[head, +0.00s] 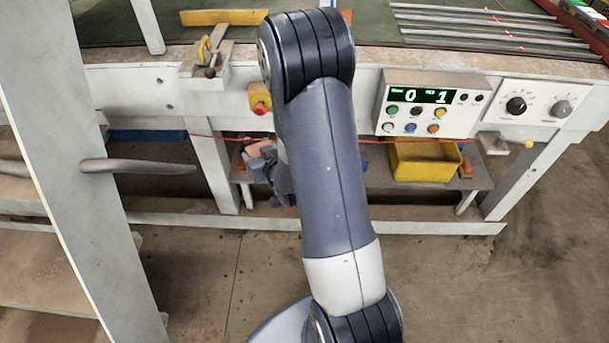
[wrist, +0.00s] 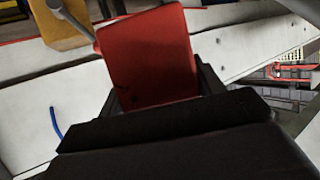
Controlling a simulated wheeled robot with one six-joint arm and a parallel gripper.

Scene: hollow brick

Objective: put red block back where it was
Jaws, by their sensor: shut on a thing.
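The red block (wrist: 150,58) sits between the dark fingers of my gripper (wrist: 162,90) in the wrist view, tilted slightly. My gripper is shut on it. In the head view my gripper (head: 268,163) is low in front of the workbench, near the left part of the lower shelf, and partly hidden by my arm. A small reddish-brown patch (head: 254,149) shows beside it there; I cannot tell whether it is the held block. The block's lower end is hidden behind my gripper in the wrist view.
The workbench's lower shelf (head: 388,178) carries a yellow bin (head: 424,161) at right. A control panel (head: 432,103) and a red stop button (head: 259,98) are on the bench front. A white post (head: 70,140) with a grey handle stands at left. A blue wire (wrist: 56,122) shows in the wrist view.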

